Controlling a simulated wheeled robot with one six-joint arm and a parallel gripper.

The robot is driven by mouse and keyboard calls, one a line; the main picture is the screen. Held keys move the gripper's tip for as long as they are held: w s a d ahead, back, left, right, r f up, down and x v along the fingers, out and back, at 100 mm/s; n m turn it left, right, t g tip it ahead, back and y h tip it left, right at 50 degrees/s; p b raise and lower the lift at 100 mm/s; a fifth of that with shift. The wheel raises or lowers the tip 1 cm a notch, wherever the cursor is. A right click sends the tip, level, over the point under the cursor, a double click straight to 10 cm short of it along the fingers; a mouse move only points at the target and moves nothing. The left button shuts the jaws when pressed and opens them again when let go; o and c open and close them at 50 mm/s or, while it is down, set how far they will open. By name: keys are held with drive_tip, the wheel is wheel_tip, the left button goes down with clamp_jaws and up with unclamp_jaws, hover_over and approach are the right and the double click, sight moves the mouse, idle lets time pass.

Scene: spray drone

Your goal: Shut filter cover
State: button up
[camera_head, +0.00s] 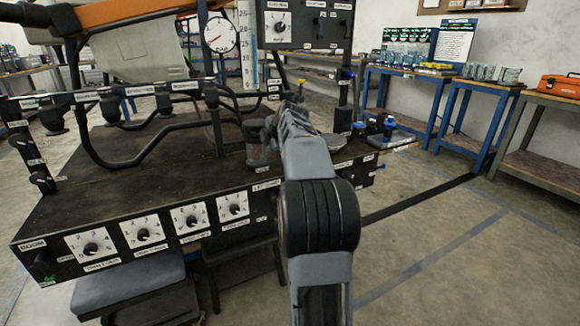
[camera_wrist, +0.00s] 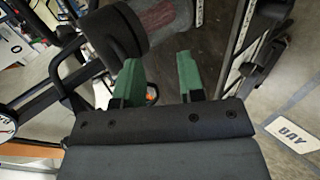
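A clear cylinder with a reddish mesh inside, which looks like the filter (camera_head: 258,156), stands on the dark bench just left of my arm. In the wrist view the filter (camera_wrist: 168,18) is at the top, with a thick black round part (camera_wrist: 116,38), perhaps its cover, at its left end. I cannot tell whether that part is closed. My gripper (camera_wrist: 160,65) has its two green fingers apart, with nothing between them. The left finger overlaps the edge of the black part in the picture; contact is unclear. In the head view my arm mostly hides the gripper.
The bench (camera_head: 120,195) carries curved black pipes (camera_head: 150,155) and a row of labelled valves left of my arm. A pressure gauge (camera_head: 220,35) and a control box (camera_head: 303,25) stand behind. Blue-capped parts (camera_head: 372,130) lie at the right. Floor to the right is open.

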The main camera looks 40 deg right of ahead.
drive_tip(key=s+a+f+b, duration=0.1)
drive_tip(key=s+a, duration=0.2)
drive_tip(key=s, duration=1)
drive_tip(key=shift+s+f+b, duration=0.2)
drive_tip(key=shift+f+b, duration=0.1)
drive_tip(key=shift+f, duration=0.05)
idle(0.3)
idle(0.5)
drive_tip(key=p+v, duration=0.3)
drive_tip(key=v, duration=1)
drive_tip(key=shift+s+r+p, duration=0.2)
drive_tip(key=shift+s+p, duration=0.1)
drive_tip(key=shift+s, duration=0.05)
drive_tip(key=shift+a, duration=0.1)
drive_tip(key=shift+c, duration=0.3)
